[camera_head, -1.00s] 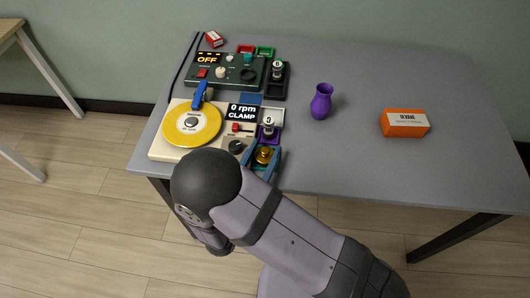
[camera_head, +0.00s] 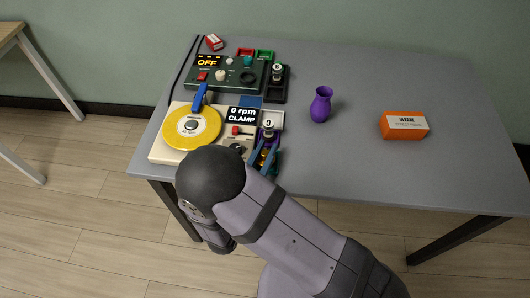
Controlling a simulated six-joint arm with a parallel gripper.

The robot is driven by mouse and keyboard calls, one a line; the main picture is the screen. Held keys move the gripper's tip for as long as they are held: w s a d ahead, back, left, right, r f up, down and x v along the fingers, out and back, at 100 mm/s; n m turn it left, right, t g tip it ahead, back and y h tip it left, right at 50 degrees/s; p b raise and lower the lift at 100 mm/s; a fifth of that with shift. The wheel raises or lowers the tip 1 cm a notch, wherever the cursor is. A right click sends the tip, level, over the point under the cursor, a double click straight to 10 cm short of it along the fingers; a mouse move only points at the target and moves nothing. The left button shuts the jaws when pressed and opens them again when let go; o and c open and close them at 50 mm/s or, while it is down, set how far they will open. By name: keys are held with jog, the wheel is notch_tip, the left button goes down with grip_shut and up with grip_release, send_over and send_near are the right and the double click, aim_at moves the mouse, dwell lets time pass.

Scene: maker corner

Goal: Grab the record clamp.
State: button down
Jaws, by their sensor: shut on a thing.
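The record clamp (camera_head: 264,157) appears to be the small brass piece at the front right corner of the turntable unit. My gripper (camera_head: 265,154), with blue fingers, is shut on it; the fingers and my arm hide most of it. Whether it is lifted or still resting cannot be told. The cream turntable (camera_head: 162,148) carries a yellow record (camera_head: 177,133) with a blue tonearm (camera_head: 200,97) over its far edge. Its display (camera_head: 242,115) reads "0 rpm CLAMP".
A silver-topped piece (camera_head: 268,125) stands just behind my gripper. A green control box (camera_head: 235,85) reading "OFF" sits farther back. A purple vase (camera_head: 321,104) and an orange box (camera_head: 404,125) stand to the right. The grey table (camera_head: 400,180) is clear at front right.

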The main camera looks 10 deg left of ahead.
aim_at(266, 152)
jog(key=shift+r+p, duration=0.35)
jog(key=shift+r, duration=4.65)
jog(key=shift+d, duration=0.1)
